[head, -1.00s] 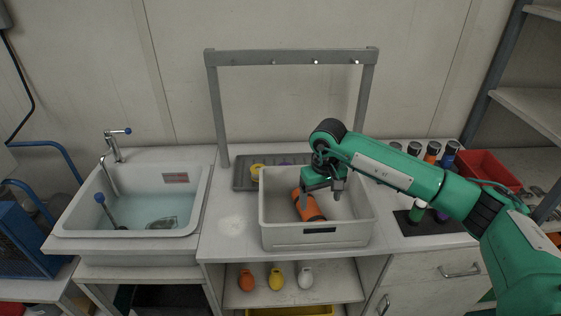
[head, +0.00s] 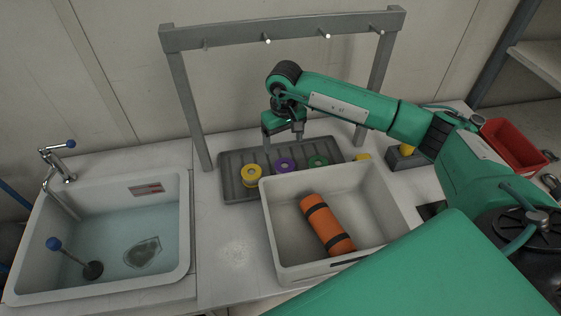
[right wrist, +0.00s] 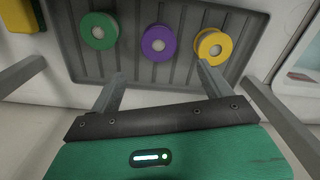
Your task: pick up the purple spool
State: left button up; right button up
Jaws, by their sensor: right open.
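The purple spool (head: 285,164) lies on the dark grey ribbed tray behind the bin, between a yellow spool (head: 251,174) and a green spool (head: 318,161). In the right wrist view the purple spool (right wrist: 159,43) lies beyond the fingertips, near the middle of the gap between them. My right gripper (head: 283,142) is open and empty above the tray; it also shows in the right wrist view (right wrist: 163,75). It is apart from the spool. My left gripper is not in view.
A grey bin (head: 284,262) holding an orange cylinder with black bands (head: 326,224) stands in front of the tray (head: 232,188). A rack with pegs (head: 187,105) rises around the tray. A water-filled sink (head: 182,245) is at left, a red bin (head: 512,140) at right.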

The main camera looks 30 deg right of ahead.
jog(key=p, duration=0.1)
send_over(284, 164)
notch_tip(284, 164, down, 5)
jog(key=shift+s+a+r, duration=0.1)
jog(key=shift+f+p, duration=0.5)
jog(key=shift+f, duration=0.45)
jog(key=shift+f+p, duration=0.25)
jog(key=shift+p, duration=0.15)
notch_tip(284, 164, down, 3)
jog(key=shift+f+p, duration=0.15)
jog(key=shift+p, duration=0.85)
jog(key=shift+f, duration=0.6)
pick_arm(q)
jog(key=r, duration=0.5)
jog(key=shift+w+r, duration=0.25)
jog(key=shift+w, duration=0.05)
pick_arm(e)
jog(key=c, duration=1.1)
